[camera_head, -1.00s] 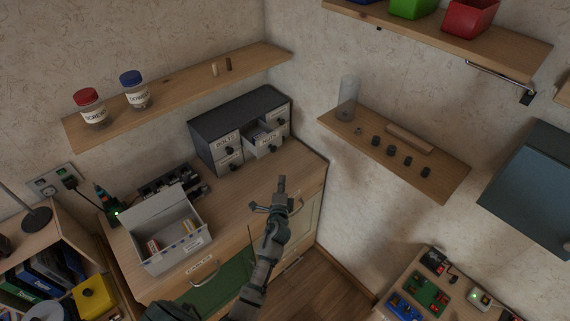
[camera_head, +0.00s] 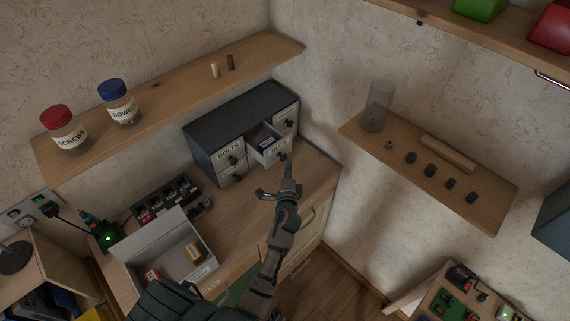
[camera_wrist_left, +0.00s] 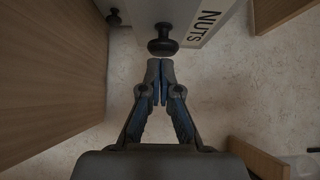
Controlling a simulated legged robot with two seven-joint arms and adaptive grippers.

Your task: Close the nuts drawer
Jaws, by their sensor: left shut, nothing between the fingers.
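The nuts drawer (camera_head: 269,151) is pulled out of the small dark drawer cabinet (camera_head: 220,126) on the wooden counter. Its label NUTS and its round black knob (camera_wrist_left: 162,42) show large in the left wrist view. My left gripper (camera_head: 288,170) is in front of the open drawer in the head view. In the left wrist view its fingers (camera_wrist_left: 160,65) are shut with nothing between them, and their tips are just at the knob. I cannot tell whether they touch it. My right gripper is not in view.
The bolts drawer (camera_head: 229,149) to the left is shut. A grey open box (camera_head: 165,252) stands on the counter at left. A shelf (camera_head: 480,205) with several small dark pieces and a clear jar (camera_head: 376,105) is on the right wall.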

